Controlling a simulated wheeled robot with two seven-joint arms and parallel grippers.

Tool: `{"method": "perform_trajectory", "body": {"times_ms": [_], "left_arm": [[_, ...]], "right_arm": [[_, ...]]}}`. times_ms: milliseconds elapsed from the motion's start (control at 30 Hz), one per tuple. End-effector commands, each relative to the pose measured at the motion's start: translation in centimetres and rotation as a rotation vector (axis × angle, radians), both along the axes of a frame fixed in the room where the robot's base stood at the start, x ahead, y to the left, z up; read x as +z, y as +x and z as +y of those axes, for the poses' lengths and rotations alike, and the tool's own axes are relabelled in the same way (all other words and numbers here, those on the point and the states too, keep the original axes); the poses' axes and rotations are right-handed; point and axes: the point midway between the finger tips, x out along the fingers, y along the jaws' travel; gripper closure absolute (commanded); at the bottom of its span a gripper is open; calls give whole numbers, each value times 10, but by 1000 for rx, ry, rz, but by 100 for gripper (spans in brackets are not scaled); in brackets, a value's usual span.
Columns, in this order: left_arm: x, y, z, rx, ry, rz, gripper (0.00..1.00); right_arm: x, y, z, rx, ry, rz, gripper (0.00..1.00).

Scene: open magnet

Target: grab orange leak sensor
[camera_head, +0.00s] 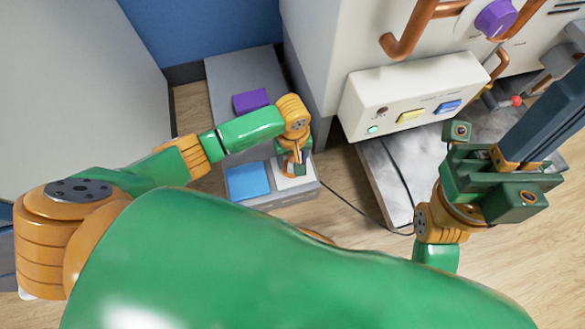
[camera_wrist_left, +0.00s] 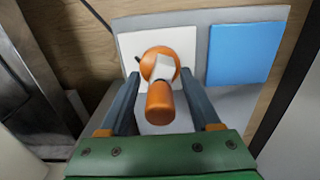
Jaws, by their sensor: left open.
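The orange leak sensor (camera_wrist_left: 160,103) stands on a white square pad (camera_wrist_left: 182,42). It has a round orange base, a pale middle and an orange cylinder pointing toward the left wrist camera. My left gripper (camera_wrist_left: 160,75) is open, with one finger on each side of the sensor; I cannot tell whether either finger touches it. In the head view my left gripper (camera_head: 293,163) is over the white pad (camera_head: 296,180), and the sensor is mostly hidden there. My right gripper (camera_head: 540,115) is at the right, its long dark fingers together and empty, away from the sensor.
A blue pad (camera_head: 248,180) lies beside the white pad on the grey bench (camera_head: 222,88), with a purple block (camera_head: 251,99) farther back. A white control box (camera_head: 420,92) with coloured buttons is to the right. A dark cable (camera_head: 357,210) runs across the wooden floor.

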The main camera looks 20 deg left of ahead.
Motion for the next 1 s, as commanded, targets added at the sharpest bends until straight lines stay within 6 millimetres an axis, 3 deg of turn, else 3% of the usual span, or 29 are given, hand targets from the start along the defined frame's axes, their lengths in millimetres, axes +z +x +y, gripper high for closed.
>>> {"method": "perform_trajectory", "body": {"times_ms": [33, 267, 367, 500, 533, 1000], "left_arm": [[-12, 0, 1, 0, 1, 0, 36], [-9, 0, 0, 1, 1, -1, 36], [-9, 0, 0, 0, 1, -1, 58], [-9, 0, 0, 0, 1, -1, 96], [-9, 0, 0, 0, 1, -1, 100], [-1, 0, 0, 0, 0, -1, 100]], "right_arm": [[-7, -1, -1, 2, 7, -21, 100], [-2, -3, -2, 4, 13, -35, 100], [-2, -2, -2, 4, 13, -34, 100], [-2, -2, -2, 4, 13, -34, 100], [-2, -2, -2, 4, 13, -34, 100], [2, -1, -1, 1, 7, -16, 100]]}}
